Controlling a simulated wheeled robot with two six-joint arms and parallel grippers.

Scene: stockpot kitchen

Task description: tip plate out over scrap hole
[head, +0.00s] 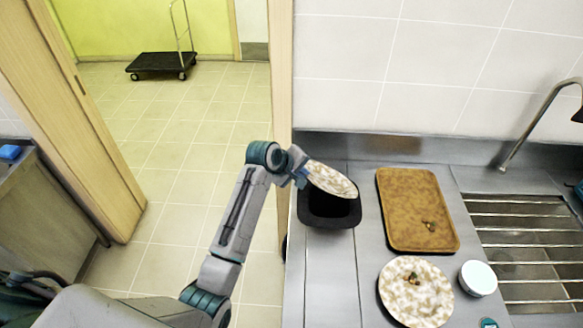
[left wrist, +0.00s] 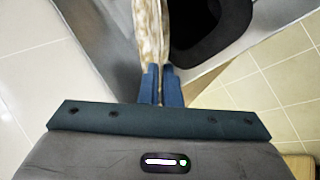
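My left gripper (head: 303,177) is shut on the rim of a speckled plate (head: 333,181). The plate is tilted over the black-rimmed scrap hole (head: 318,218) in the steel counter. In the left wrist view the two blue fingers (left wrist: 162,84) pinch the plate (left wrist: 150,35), which is seen nearly edge-on, with the dark scrap hole (left wrist: 198,22) beside it. I see no scraps on the part of the held plate that shows. My right gripper is not in view.
A brown tray (head: 402,215) with a few scraps lies right of the hole. A second speckled plate (head: 400,305) with scraps and a white bowl (head: 478,278) stand in front of it. A sink with a rack (head: 520,235) and tap (head: 530,125) is at right. A doorway is at left.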

